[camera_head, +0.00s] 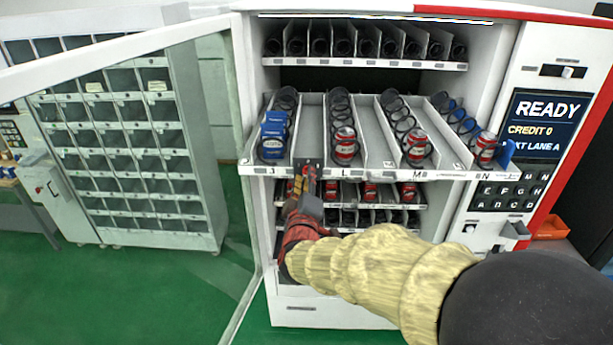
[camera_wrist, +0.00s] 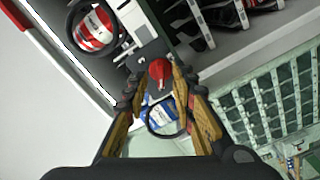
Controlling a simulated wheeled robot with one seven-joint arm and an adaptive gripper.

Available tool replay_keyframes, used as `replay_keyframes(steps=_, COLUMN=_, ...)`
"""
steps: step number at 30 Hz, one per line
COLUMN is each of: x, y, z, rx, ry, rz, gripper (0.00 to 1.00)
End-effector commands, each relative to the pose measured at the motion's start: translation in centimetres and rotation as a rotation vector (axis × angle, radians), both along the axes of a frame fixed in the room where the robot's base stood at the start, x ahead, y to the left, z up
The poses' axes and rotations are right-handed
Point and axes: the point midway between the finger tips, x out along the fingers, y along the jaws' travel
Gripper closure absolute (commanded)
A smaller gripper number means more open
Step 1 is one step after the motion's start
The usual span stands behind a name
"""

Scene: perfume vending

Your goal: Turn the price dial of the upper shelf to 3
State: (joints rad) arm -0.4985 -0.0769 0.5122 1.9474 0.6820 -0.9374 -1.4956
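A red dial (camera_wrist: 159,69) sits on a dark plate on the front rail of the pulled-out shelf (camera_head: 365,172). In the head view this dark plate (camera_head: 310,166) shows just above my fingertips, and the dial is hard to make out. My gripper (camera_head: 304,184) is in front of the rail, between the J and L lanes. In the wrist view my gripper (camera_wrist: 156,84) is open, with its yellow-and-black fingers on either side of the dial and apparent gaps between. The dial's number marks are too small to read.
The shelf carries wire coils with red cans (camera_head: 345,145) and a blue pack (camera_head: 273,135). A shelf with black coils (camera_head: 365,64) is above, other shelves below. The open glass door (camera_head: 245,300) stands left of my arm. A display (camera_head: 545,120) reads READY, CREDIT 0.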

Motion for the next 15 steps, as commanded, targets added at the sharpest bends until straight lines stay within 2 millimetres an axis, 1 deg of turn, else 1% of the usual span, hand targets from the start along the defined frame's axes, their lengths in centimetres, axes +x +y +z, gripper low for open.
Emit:
replay_keyframes(steps=3, x=0.49, y=-0.03, z=-0.11, rx=-0.001, ry=0.002, rz=0.0, gripper=0.74)
replay_keyframes(steps=10, x=0.53, y=-0.01, z=-0.12, rx=0.0, ry=0.002, rz=0.001, gripper=0.74)
replay_keyframes(steps=15, x=0.52, y=0.0, z=-0.11, rx=0.0, ry=0.001, rz=0.001, gripper=0.83)
